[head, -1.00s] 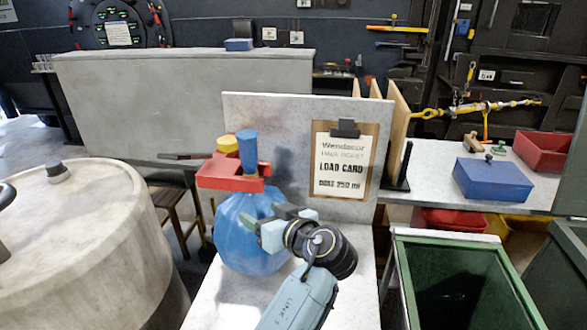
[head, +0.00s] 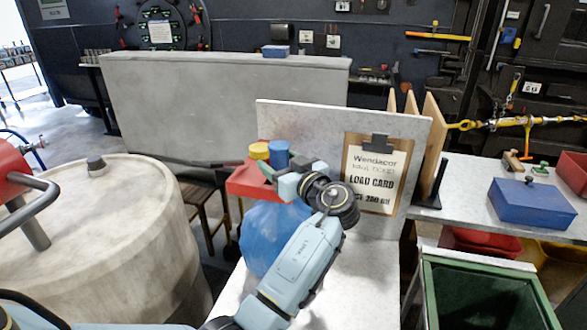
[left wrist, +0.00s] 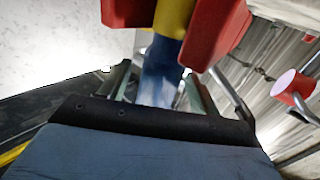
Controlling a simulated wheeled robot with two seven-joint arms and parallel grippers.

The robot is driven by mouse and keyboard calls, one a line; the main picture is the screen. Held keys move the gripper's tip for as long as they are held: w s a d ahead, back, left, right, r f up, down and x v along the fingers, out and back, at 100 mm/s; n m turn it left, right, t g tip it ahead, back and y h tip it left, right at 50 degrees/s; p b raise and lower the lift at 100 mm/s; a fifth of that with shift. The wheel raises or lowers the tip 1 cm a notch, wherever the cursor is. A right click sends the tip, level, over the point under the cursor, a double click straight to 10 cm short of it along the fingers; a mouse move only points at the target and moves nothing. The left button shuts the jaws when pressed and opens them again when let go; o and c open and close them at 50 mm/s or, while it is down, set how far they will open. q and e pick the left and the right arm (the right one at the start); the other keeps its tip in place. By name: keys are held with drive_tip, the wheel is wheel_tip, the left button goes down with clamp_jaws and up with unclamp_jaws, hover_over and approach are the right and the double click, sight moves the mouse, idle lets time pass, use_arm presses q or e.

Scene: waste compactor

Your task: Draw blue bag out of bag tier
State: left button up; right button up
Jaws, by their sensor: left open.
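The blue bag (head: 266,238) hangs full and round below the red bag tier (head: 247,183), over the pale bench. My left gripper (head: 276,174) is at the neck, in front of the tier, and hides part of both. In the left wrist view, the blue neck (left wrist: 160,75) lies between the two open fingers (left wrist: 157,82), with the red tier (left wrist: 215,30) just beyond. I cannot tell whether the fingers touch it. My right gripper is not in view.
A clipboard load card (head: 377,172) leans on the grey panel behind the bench. A green open bin (head: 480,268) stands at the right, below a blue box (head: 531,207) on the side table. A large pale drum (head: 95,245) stands at the left.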

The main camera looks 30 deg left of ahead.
use_arm(q)
drive_tip(key=shift+x, duration=1.05)
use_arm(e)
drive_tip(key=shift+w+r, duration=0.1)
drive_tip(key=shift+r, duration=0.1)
use_arm(q)
clamp_jaws()
drive_tip(key=shift+r, duration=0.15)
drive_tip(key=shift+r, duration=0.2)
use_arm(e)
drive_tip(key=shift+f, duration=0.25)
